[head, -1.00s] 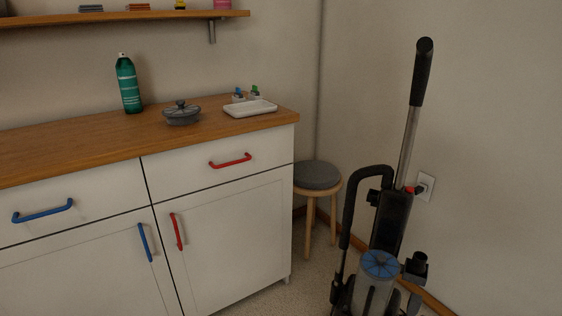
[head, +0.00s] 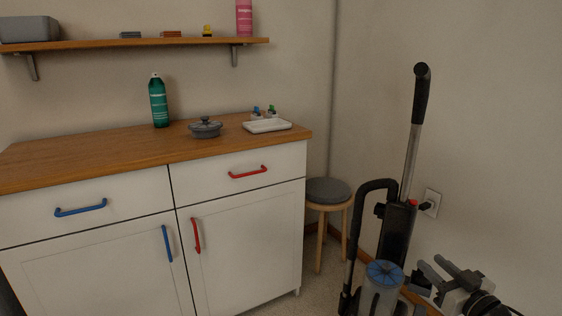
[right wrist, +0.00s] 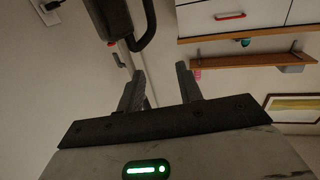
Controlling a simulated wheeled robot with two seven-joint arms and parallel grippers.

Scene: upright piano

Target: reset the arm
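My right gripper (head: 440,272) shows at the lower right of the head view, in front of the vacuum cleaner's lower right side. In the right wrist view its two dark fingers (right wrist: 160,88) stand apart with nothing between them. That view looks at the room upside down. My left gripper is not in the head view.
An upright vacuum cleaner (head: 397,232) stands by the right wall, near a wall outlet (head: 431,202). A stool (head: 328,191) stands beside the white cabinet (head: 240,240). On its wooden top are a green bottle (head: 158,102), a grey lidded pot (head: 205,128) and a white tray (head: 267,126).

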